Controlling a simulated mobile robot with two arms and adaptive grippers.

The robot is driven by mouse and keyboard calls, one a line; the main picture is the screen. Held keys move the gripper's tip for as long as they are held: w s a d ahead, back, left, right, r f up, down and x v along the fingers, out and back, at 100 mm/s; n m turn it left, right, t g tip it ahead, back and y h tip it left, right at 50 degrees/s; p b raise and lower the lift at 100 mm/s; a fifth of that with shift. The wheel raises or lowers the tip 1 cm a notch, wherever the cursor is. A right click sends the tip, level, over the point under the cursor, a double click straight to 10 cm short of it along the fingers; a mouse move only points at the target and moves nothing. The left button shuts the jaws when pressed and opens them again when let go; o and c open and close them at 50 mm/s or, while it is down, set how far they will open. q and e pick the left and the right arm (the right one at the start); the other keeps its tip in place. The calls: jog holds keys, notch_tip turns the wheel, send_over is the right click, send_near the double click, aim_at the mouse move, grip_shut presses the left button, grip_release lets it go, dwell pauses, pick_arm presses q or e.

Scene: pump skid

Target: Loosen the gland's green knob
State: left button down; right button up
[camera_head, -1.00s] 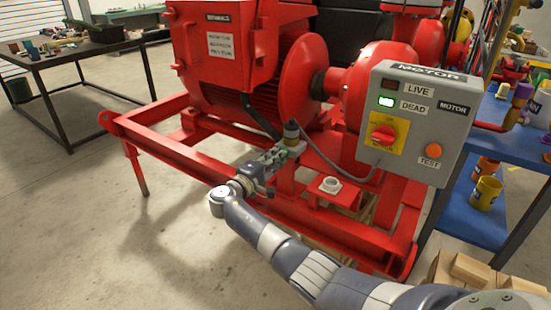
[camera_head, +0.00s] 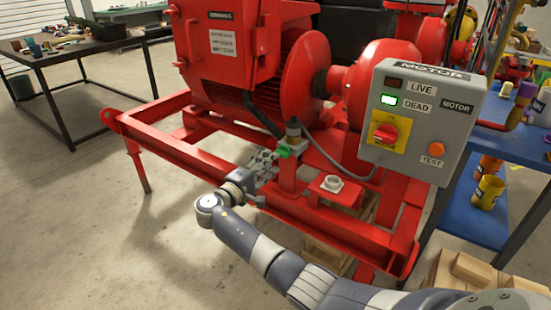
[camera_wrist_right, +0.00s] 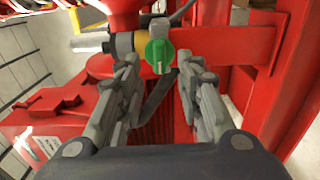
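The green knob (camera_wrist_right: 160,56) shows clearly in the right wrist view, on the front of the metal gland (camera_wrist_right: 158,30). In the head view the green knob (camera_head: 284,152) is small, below the dark-topped gland (camera_head: 293,135) on the red skid. My right gripper (camera_head: 272,158) is just left of the knob in the head view. In the wrist view the right gripper (camera_wrist_right: 158,75) has its two fingers apart, with the knob beyond and between the tips. I cannot tell whether a finger touches it. My left gripper is not in view.
The grey motor box (camera_head: 418,125) with its lit DEAD lamp stands right of the gland. A red skid rail (camera_head: 215,165) runs beside my right arm. A blue shelf (camera_head: 478,220) is at right.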

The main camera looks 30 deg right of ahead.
jog(key=v, duration=0.7)
